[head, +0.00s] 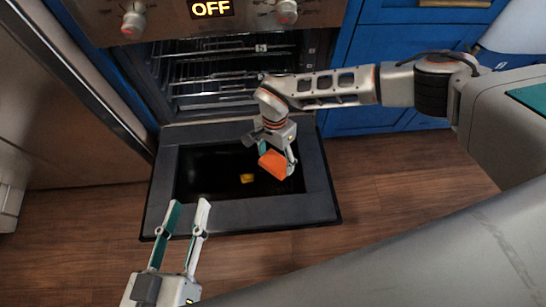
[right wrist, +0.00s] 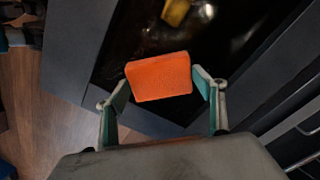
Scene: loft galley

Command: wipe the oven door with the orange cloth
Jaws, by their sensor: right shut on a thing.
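The oven door (head: 310,207) is folded down flat, with a grey frame around a dark glass panel; its frame also shows in the right wrist view (right wrist: 68,60). The orange cloth (head: 275,164) is a folded block in my right gripper (head: 278,163). In the right wrist view the cloth (right wrist: 158,77) sits between the two fingers of the right gripper (right wrist: 160,90), over the dark glass. I cannot tell whether the cloth touches the glass. My left gripper (head: 189,212) is open and empty, in front of the door's near left part.
A small yellow patch (head: 247,178) shows on the glass. The oven cavity with wire racks (head: 220,68) is open behind the door. Blue cabinets (head: 345,80) stand to the right, a steel appliance (head: 60,110) to the left. Wooden floor (head: 400,170) lies around the door.

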